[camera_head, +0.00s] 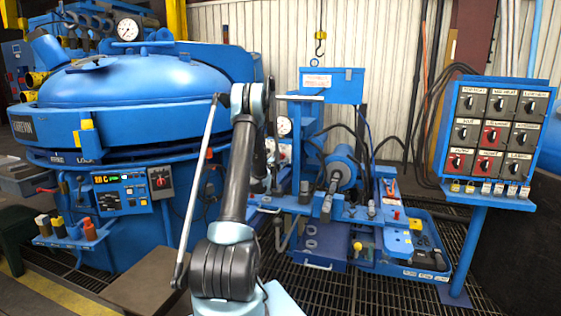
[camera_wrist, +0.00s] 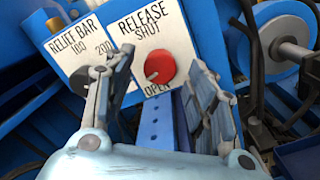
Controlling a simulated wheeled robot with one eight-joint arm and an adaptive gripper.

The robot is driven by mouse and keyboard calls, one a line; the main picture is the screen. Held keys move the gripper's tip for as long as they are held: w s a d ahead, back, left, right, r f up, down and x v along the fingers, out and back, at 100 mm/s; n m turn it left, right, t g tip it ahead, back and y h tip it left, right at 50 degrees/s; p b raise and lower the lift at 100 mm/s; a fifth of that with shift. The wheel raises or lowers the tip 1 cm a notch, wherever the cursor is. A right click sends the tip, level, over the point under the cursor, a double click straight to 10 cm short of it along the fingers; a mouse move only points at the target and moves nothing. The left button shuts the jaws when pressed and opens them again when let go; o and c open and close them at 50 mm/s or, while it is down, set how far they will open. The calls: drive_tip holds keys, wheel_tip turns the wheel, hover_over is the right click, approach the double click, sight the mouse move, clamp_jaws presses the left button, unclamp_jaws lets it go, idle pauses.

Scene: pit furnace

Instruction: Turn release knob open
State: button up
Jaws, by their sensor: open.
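The release knob (camera_wrist: 160,67) is a round red knob on a white plate (camera_wrist: 132,37) in the wrist view. The plate reads RELEASE and SHUT above the knob and OPEN below it. A small pale mark sits at the knob's lower left. My gripper (camera_wrist: 158,72) is open, with one finger left of the knob and the other to its right. The knob shows between the fingertips, and I see no contact. I cannot tell the gap in depth. In the head view my arm hides the gripper and the knob.
A RELIEF BAR label (camera_wrist: 78,45) with 100 and 200 marks is left of the release plate. A blue perforated bar (camera_wrist: 157,126) runs below the knob. A grey cylinder (camera_wrist: 288,35) stands at the right. In the head view, a switch panel (camera_head: 490,134) is at the right.

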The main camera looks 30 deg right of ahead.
drive_tip(key=v, duration=0.9)
drive_tip(key=shift+s+a, duration=0.2)
drive_tip(key=shift+a, duration=0.15)
